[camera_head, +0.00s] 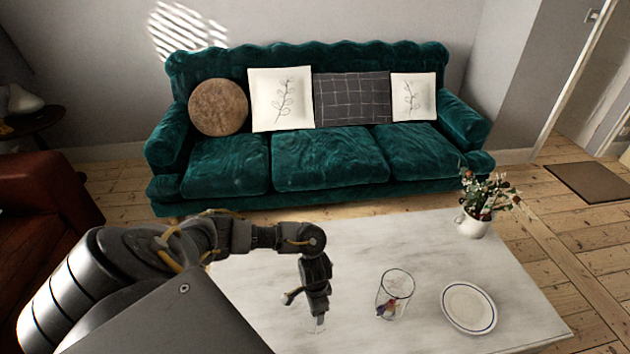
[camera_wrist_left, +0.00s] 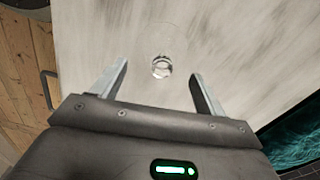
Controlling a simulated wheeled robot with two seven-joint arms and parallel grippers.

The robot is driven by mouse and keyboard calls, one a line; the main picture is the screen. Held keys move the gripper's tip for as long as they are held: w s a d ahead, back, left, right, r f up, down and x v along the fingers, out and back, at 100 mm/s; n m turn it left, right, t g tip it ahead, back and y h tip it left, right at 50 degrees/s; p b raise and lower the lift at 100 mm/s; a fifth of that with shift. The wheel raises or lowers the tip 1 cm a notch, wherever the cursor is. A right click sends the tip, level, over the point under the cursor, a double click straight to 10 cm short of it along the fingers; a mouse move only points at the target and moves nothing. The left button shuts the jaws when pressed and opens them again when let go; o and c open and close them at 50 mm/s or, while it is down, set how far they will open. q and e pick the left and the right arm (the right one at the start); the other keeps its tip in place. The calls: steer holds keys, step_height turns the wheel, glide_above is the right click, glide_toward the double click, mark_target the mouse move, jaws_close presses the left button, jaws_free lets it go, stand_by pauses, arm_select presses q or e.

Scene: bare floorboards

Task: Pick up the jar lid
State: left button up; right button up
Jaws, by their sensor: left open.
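A small clear glass piece that looks like the jar lid (camera_head: 315,326) lies on the white table, just below my left gripper (camera_head: 318,308). It also shows in the left wrist view (camera_wrist_left: 162,67), as a bright round knob with a faint, nearly invisible outline around and above it. My left gripper is open in the wrist view (camera_wrist_left: 159,72), its fingers on either side of the knob with gaps on both sides. Contact is not visible. A clear glass jar (camera_head: 396,288) with something small and coloured inside stands to the right. My right gripper is not in view.
On the marble-like white table (camera_head: 255,268) are a blue-rimmed white plate (camera_head: 468,307) at the right and a flower pot (camera_head: 474,224) at the back right. A green sofa (camera_head: 330,160) stands behind. The tabletop between gripper and jar is clear.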

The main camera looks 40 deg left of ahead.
arm_select(q)
steer(key=f+b, duration=0.1)
steer(key=f, duration=0.4)
steer(key=shift+a+b, duration=0.2)
steer(key=shift+b, duration=0.2)
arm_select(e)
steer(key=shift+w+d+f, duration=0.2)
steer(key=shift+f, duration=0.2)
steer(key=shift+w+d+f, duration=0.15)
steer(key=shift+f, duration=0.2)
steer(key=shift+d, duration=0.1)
arm_select(q)
steer(key=c, duration=1.2)
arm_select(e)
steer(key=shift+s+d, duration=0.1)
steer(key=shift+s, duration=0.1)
